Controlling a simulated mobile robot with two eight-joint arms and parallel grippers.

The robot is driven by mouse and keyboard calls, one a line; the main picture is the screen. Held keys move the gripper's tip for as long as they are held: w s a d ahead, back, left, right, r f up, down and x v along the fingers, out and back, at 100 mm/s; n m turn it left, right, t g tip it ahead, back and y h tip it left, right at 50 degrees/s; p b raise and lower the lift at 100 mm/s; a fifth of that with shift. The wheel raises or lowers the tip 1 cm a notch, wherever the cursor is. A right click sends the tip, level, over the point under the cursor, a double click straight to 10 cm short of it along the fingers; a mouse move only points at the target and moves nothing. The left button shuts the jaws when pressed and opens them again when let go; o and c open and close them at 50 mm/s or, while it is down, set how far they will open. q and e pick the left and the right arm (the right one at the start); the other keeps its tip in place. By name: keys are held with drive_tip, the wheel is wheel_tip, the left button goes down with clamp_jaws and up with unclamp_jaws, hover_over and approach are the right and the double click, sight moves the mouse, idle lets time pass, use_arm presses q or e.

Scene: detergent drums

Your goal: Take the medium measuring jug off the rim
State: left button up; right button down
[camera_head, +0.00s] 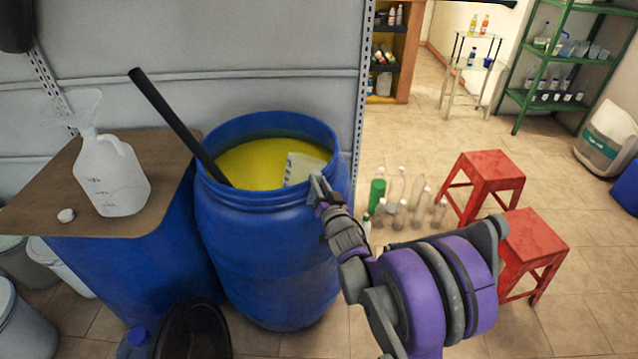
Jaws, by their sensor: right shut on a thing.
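The open blue drum (265,245) stands in the middle and holds yellow liquid (250,165). A pale translucent measuring jug (302,166) with markings is at the drum's right inner rim, against the yellow liquid. My right gripper (317,190) reaches in from the lower right to the drum's right rim and is shut on the jug at its near right side. Its fingers hide the jug's handle and the spot where it meets the rim, so I cannot tell whether they touch. My left gripper is not in view.
A black rod (175,122) leans out of the drum at the left. A white canister (112,175) with a funnel stands on a brown board (165,165) at the left, near a white cap. Several bottles and two red stools (487,172) stand on the floor at the right.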

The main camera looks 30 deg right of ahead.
drive_tip(key=shift+r+n+t, duration=0.1)
drive_tip(key=shift+n+t, duration=0.3)
drive_tip(key=shift+w+r+n+t+b, duration=0.1)
drive_tip(key=shift+r+n+t+b, duration=0.2)
drive_tip(key=shift+n+t+b, duration=0.5)
drive_tip(key=shift+r+n+t+b, duration=0.3)
drive_tip(key=shift+n+t+b, duration=0.3)
drive_tip(key=shift+n+b, duration=0.35)
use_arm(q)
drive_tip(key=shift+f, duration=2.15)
use_arm(e)
drive_tip(key=shift+r+n+t+y+b, duration=0.3)
drive_tip(key=shift+r+n+t+y, duration=0.1)
drive_tip(key=shift+n, duration=0.45)
use_arm(q)
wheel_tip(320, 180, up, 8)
drive_tip(key=p, duration=0.7)
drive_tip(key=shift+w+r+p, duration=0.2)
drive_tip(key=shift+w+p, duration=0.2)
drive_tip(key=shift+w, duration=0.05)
use_arm(e)
wheel_tip(320, 180, up, 12)
drive_tip(key=shift+w+f, duration=0.15)
drive_tip(key=shift+f, duration=0.05)
